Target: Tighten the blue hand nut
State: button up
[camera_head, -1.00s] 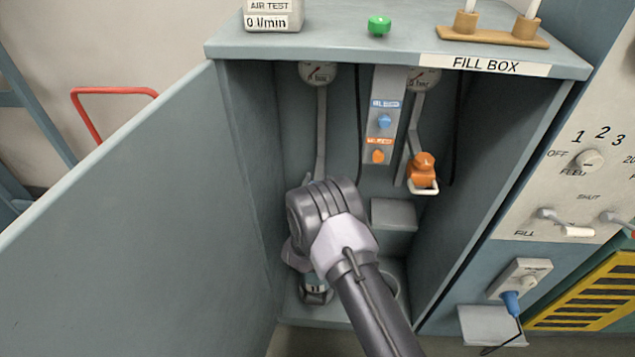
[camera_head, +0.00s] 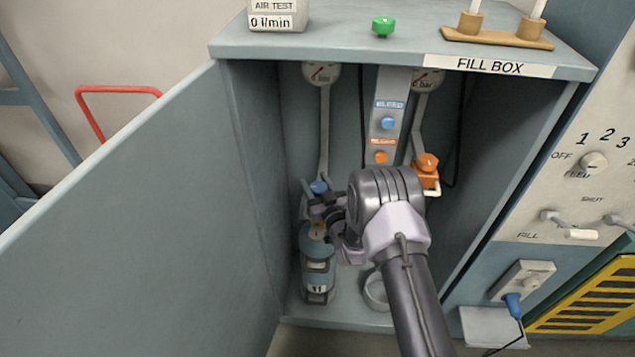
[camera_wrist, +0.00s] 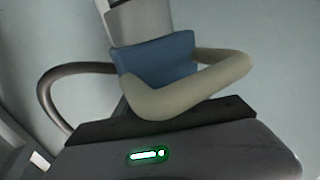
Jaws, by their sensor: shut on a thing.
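The blue hand nut (camera_head: 319,187) is at the lower end of the left hose inside the fill box. In the wrist view the blue fitting (camera_wrist: 155,62) shows large, with a beige loop (camera_wrist: 200,88) around its front. My gripper (camera_head: 322,205) is at the nut from the right, shut on it; the exact contact is partly hidden. A dark bar of my gripper (camera_wrist: 160,122) crosses below the loop in the wrist view. A teal-grey cylinder (camera_head: 317,268) stands upright just under my gripper.
The open door (camera_head: 130,210) borders the left side. An orange fitting (camera_head: 427,170) hangs to the right of my wrist. An empty round holder (camera_head: 375,292) is on the box floor. Blue (camera_head: 388,123) and orange (camera_head: 381,157) knobs are on the back panel.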

jog(key=n+g+y, duration=0.1)
jog(key=y, duration=0.1)
jog(key=n+g+y, duration=0.1)
jog(key=n, duration=0.1)
jog(key=n+g+y, duration=0.1)
jog(key=g+y, duration=0.1)
jog(key=shift+s+a+y, duration=0.25)
jog(key=shift+a+y, duration=0.05)
jog(key=shift+s+a+n+g+y, duration=0.15)
jog(key=shift+n+g+y, duration=0.5)
jog(key=shift+n+g, duration=0.35)
jog(key=shift+s+a+n+g+y, duration=0.1)
jog(key=shift+s+n+g+y, duration=0.1)
jog(key=shift+n+g+y, duration=0.75)
jog(key=shift+s+a+n+g+y, duration=0.25)
jog(key=shift+n+g, duration=0.4)
jog(key=shift+g, duration=0.7)
jog(key=shift+d, duration=0.1)
jog(key=o, duration=1.4)
jog(key=shift+c, duration=0.2)
jog(key=p+v, duration=0.3)
jog(key=v, duration=0.9)
